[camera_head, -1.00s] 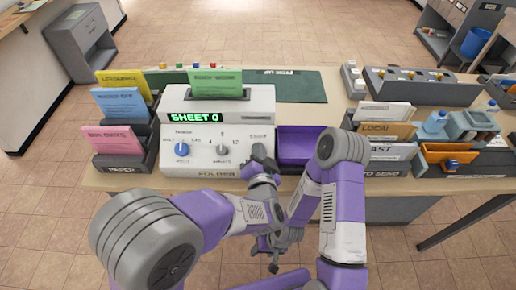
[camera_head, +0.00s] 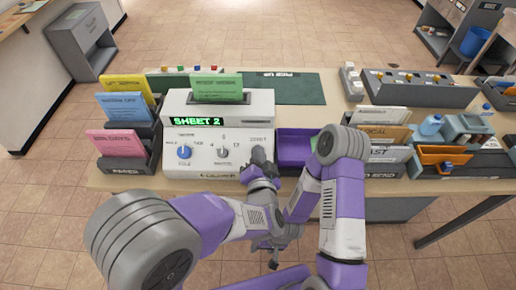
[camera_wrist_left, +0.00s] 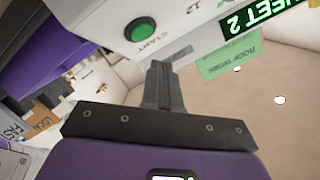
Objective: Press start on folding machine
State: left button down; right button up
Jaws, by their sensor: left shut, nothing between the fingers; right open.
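The white folding machine (camera_head: 205,160) stands on the table with a blue knob (camera_head: 184,152), a grey knob (camera_head: 222,153) and a lit display (camera_head: 196,121) reading "SHEET 2". A green sheet (camera_head: 216,88) stands in its top slot. The round green start button (camera_wrist_left: 140,30) shows uncovered in the left wrist view; in the head view my left gripper hides it. My left gripper (camera_head: 258,157) is shut and empty in front of the panel's right side. In the left wrist view its fingertips (camera_wrist_left: 160,66) are beside the button, apart from it. My right gripper (camera_head: 275,255) is open and low, off the table's front edge.
A purple tray (camera_head: 294,146) adjoins the machine's right side, with a bit of green at its right end. Colored paper holders (camera_head: 125,168) stand left. A green mat (camera_head: 295,88) lies behind.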

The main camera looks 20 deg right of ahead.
pick_arm(q)
jog(key=shift+s+a+r+p, duration=0.1)
jog(key=shift+s+r+p, duration=0.4)
jog(key=shift+r, duration=0.15)
jog(key=shift+s+a+r+p, duration=0.1)
jog(key=shift+s+r+p, duration=0.25)
jog(key=shift+r+p, duration=0.2)
